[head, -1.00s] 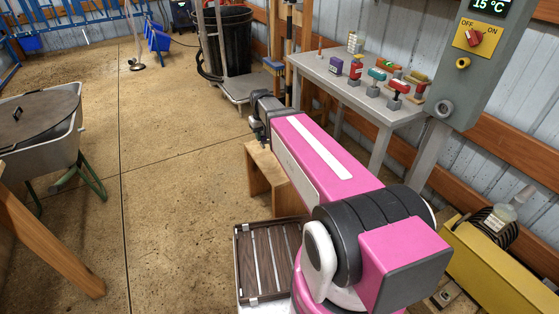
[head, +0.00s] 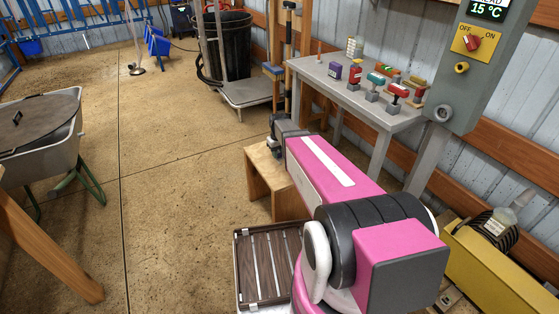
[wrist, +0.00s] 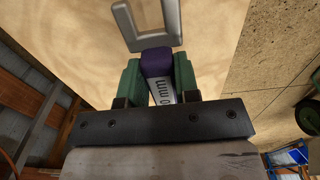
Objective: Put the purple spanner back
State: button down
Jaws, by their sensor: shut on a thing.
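The purple spanner (wrist: 157,62) is between the green fingers of my gripper (wrist: 157,76) in the wrist view. It has a purple middle, a grey open-jawed head (wrist: 148,26) and a white face lettered "mm". The head points away from the gripper, over a pale wooden surface; I cannot tell whether it touches that surface. In the head view my arm's far end is by the wooden stool (head: 262,175), and the spanner cannot be made out there.
A grey bench (head: 370,115) with several small coloured tools stands at the back right. A grey control post (head: 455,95) is right of it. A slatted crate (head: 262,268) lies near my base. A wheelbarrow (head: 50,130) stands at the left. The middle floor is clear.

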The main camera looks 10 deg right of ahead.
aim_at(280, 159)
jog(key=shift+w+d+f, duration=0.15)
jog(key=shift+d+f, duration=0.15)
jog(key=shift+d, duration=0.1)
jog(key=shift+f, duration=1.9)
jog(key=shift+f, duration=0.1)
jog(key=c, duration=0.8)
grip_release()
jog(key=shift+c, duration=0.2)
notch_tip(280, 159, up, 12)
jog(key=shift+f, duration=0.1)
jog(key=s+m, duration=0.3)
jog(key=s, duration=1.8)
jog(key=shift+s+r+m, duration=0.25)
jog(key=shift+r+m, duration=0.05)
